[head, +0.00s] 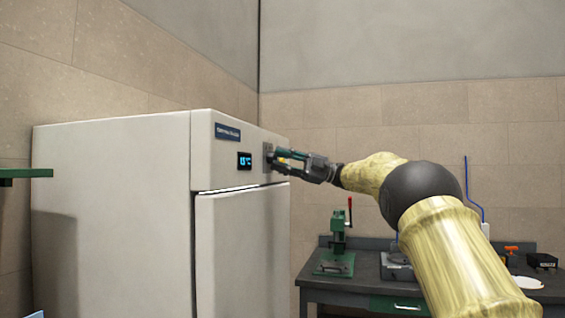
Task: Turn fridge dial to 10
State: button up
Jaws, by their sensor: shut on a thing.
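The white fridge (120,210) stands at the left, with its door (240,250) shut. A small dark display (245,160) on its upper front panel glows blue and seems to read 13 °C, though the digits are small. The dial sits at the right of that panel and is mostly hidden by my gripper. My gripper (276,160) reaches in from the right and is shut on the dial at the panel. The dial's own setting cannot be read.
A dark workbench (365,283) stands at the right behind my arm. It holds a green hand press (338,240) with a red handle, a grey device (396,264) and a black box (542,260). A green shelf edge (25,173) juts in at the left.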

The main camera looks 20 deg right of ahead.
jog(key=shift+f, duration=0.15)
jog(key=o, duration=1)
jog(key=v, duration=1.2)
jog(key=shift+d+f, duration=0.1)
